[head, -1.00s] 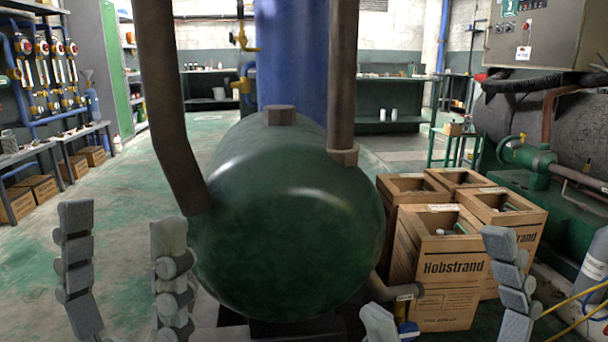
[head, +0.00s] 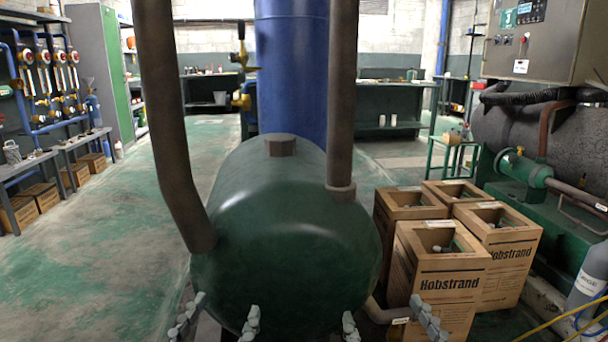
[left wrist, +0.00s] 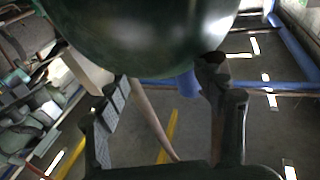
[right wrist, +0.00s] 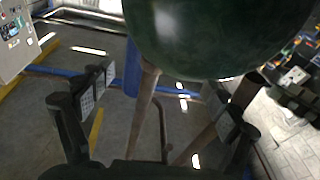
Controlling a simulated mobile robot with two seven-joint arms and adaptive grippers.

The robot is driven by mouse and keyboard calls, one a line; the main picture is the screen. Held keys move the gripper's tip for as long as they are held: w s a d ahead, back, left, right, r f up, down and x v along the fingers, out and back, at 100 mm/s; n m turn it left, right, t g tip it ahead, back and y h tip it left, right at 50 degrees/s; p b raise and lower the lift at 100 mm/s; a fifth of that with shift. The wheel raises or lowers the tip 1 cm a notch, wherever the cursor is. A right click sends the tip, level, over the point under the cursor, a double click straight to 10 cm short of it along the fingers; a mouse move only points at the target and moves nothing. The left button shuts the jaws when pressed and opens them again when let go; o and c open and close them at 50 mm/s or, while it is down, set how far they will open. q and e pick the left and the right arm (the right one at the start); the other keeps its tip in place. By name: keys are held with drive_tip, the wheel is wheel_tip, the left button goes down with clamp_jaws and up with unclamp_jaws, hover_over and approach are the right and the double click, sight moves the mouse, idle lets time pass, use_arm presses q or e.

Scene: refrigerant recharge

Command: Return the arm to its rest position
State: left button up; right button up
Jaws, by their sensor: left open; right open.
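My left gripper (head: 218,320) is at the bottom edge of the head view, in front of the lower left part of the green tank (head: 285,235). Its two fingers are spread with nothing between them. My right gripper (head: 389,322) is at the bottom edge too, by the tank's lower right side, also open and empty. In the left wrist view the open fingers (left wrist: 165,92) show with the tank (left wrist: 145,25) ahead of them. In the right wrist view the open fingers (right wrist: 160,100) also face the tank (right wrist: 220,35). My arms are hidden below the head view.
Several Hobstrand cartons (head: 440,275) stand right of the tank. A grey cylinder (head: 588,280) and yellow hose are at the lower right. A control cabinet (head: 545,40) hangs at the upper right. Gauges (head: 45,80) line the left wall. The floor (head: 120,240) on the left is clear.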

use_arm(q)
drive_tip(key=s+a+f+g+y+p, duration=0.1)
drive_tip(key=a+f+g+y+p, duration=0.35)
drive_tip(key=f, duration=0.75)
use_arm(e)
drive_tip(key=s+d+f+g+h, duration=0.1)
drive_tip(key=d+f+g+h, duration=0.35)
drive_tip(key=f, duration=0.75)
use_arm(q)
drive_tip(key=s+a+f+n+g+p, duration=0.1)
drive_tip(key=s+a+f+g+p, duration=0.1)
drive_tip(key=s+a+f+g, duration=0.2)
drive_tip(key=s+a+f+g+y+p, duration=0.1)
drive_tip(key=s+a+f+g, duration=0.4)
drive_tip(key=s, duration=0.6)
wheel_tip(320, 180, down, 4)
drive_tip(key=shift+a+r+n+g+p, duration=0.2)
drive_tip(key=shift+n+g+p, duration=0.3)
drive_tip(key=shift+g, duration=0.55)
use_arm(e)
drive_tip(key=s+d+f+m+g, duration=0.1)
drive_tip(key=s+d+f+g, duration=0.3)
drive_tip(key=s+f+g, duration=0.1)
drive_tip(key=s+d+f+g+h, duration=0.1)
drive_tip(key=s+d+f+g, duration=0.4)
drive_tip(key=s, duration=0.4)
wheel_tip(320, 180, down, 3)
drive_tip(key=shift+s+d+r+m+g, duration=0.2)
drive_tip(key=shift+s+m+g, duration=0.2)
drive_tip(key=shift+g, duration=0.15)
